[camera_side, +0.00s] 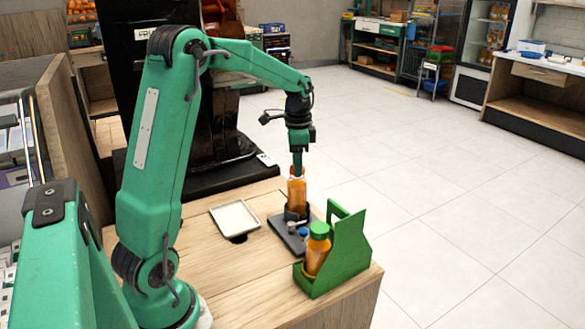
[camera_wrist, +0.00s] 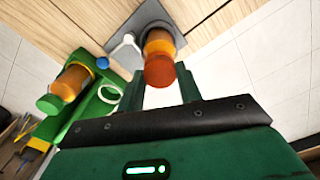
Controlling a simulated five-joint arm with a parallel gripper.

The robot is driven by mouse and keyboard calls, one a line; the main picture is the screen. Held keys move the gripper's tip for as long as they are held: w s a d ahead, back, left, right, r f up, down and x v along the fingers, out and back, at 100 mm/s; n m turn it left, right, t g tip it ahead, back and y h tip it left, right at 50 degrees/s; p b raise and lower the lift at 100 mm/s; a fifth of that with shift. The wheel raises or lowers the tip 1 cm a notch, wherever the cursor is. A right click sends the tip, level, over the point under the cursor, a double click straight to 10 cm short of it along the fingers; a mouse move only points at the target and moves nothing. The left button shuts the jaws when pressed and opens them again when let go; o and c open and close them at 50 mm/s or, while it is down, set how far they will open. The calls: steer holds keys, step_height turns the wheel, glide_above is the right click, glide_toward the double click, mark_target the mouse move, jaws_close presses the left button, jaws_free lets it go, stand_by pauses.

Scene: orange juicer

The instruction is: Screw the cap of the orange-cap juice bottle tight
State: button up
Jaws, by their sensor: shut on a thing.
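The orange-cap juice bottle (camera_side: 297,192) stands upright in a dark holder (camera_side: 293,213) on a dark plate (camera_side: 279,232). My gripper (camera_side: 297,168) is pointing down at the top of the bottle and is shut on its orange cap (camera_wrist: 160,71). In the wrist view the cap sits between the two fingers of my gripper (camera_wrist: 160,80), with the orange bottle body (camera_wrist: 159,46) beyond it. The cap's seating on the neck is hidden, so I cannot tell how tight it is.
A green carrier (camera_side: 347,245) holding a green-cap juice bottle (camera_side: 317,252) stands close by at the table's front right.

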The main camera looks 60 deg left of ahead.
steer(key=shift+f, duration=0.1)
steer(key=shift+o, duration=1)
steer(key=c, duration=0.3)
steer(key=shift+m, duration=2.7)
steer(key=shift+c, duration=0.2)
steer(key=m, duration=0.5)
